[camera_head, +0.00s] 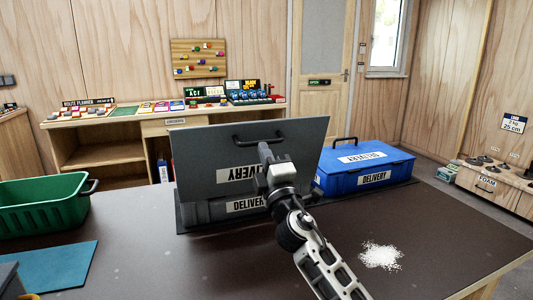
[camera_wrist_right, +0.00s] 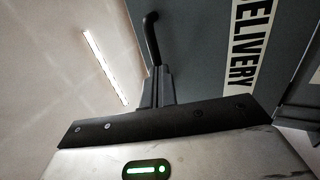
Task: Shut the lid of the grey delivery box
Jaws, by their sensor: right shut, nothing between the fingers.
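The grey delivery box (camera_head: 190,211) stands on the table with its lid (camera_head: 200,150) raised steeply. The lid's labelled face is toward me and its black handle (camera_head: 264,137) is near the top edge. My right gripper (camera_head: 265,152) is shut and empty in front of this face, just below the handle. In the right wrist view the shut fingers (camera_wrist_right: 157,82) are close to the dark lid (camera_wrist_right: 198,60) and its handle (camera_wrist_right: 152,38); I cannot tell whether they touch. The box's inside is hidden behind the lid. My left gripper is not in view.
A closed blue delivery box (camera_head: 350,181) stands just right of the grey one. A green crate (camera_head: 45,218) and a blue mat (camera_head: 60,265) lie at the left. White granules (camera_head: 381,256) are heaped at the right front. The tabletop (camera_head: 170,265) before the grey box is clear.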

